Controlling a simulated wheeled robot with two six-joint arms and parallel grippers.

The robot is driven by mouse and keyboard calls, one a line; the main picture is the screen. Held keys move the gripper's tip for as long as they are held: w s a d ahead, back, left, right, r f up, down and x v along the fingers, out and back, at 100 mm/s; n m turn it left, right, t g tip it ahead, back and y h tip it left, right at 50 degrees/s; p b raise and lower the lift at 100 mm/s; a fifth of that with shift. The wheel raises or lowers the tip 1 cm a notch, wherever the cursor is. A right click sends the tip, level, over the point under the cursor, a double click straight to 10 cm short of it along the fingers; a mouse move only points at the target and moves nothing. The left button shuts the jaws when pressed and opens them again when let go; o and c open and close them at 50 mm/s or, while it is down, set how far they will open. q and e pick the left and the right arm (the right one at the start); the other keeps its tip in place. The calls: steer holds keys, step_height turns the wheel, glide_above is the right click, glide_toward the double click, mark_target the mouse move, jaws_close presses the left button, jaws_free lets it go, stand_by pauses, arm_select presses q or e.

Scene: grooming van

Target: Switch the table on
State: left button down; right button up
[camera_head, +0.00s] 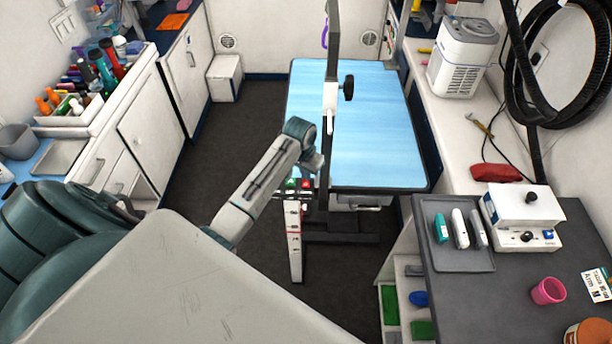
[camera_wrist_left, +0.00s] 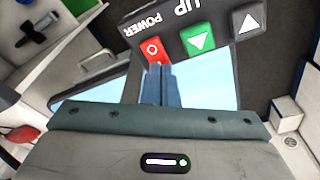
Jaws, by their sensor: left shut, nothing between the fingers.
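The grooming table (camera_head: 375,115) has a light blue top and stands mid-van. Its control box shows at the table's near left corner, with a red button (camera_head: 305,183) and a green button (camera_head: 291,183). My left gripper (camera_head: 312,171) is shut and empty at the box. Its fingertips (camera_wrist_left: 159,67) are right by the red button and overlap its lower edge in view; I cannot tell whether they touch. My right gripper is not in view.
A black post with a clamp knob (camera_head: 348,87) rises at the table. A red-marked white height scale (camera_head: 294,240) hangs below the control box. At right is a grey counter (camera_head: 465,290) with a tray of clippers (camera_head: 460,228). The dark floor (camera_head: 235,140) left of the table is clear.

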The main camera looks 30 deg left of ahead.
arm_select(q)
steer(key=shift+r+p, duration=0.4)
steer(key=shift+r, duration=2.9)
steer(key=shift+s+f, duration=0.1)
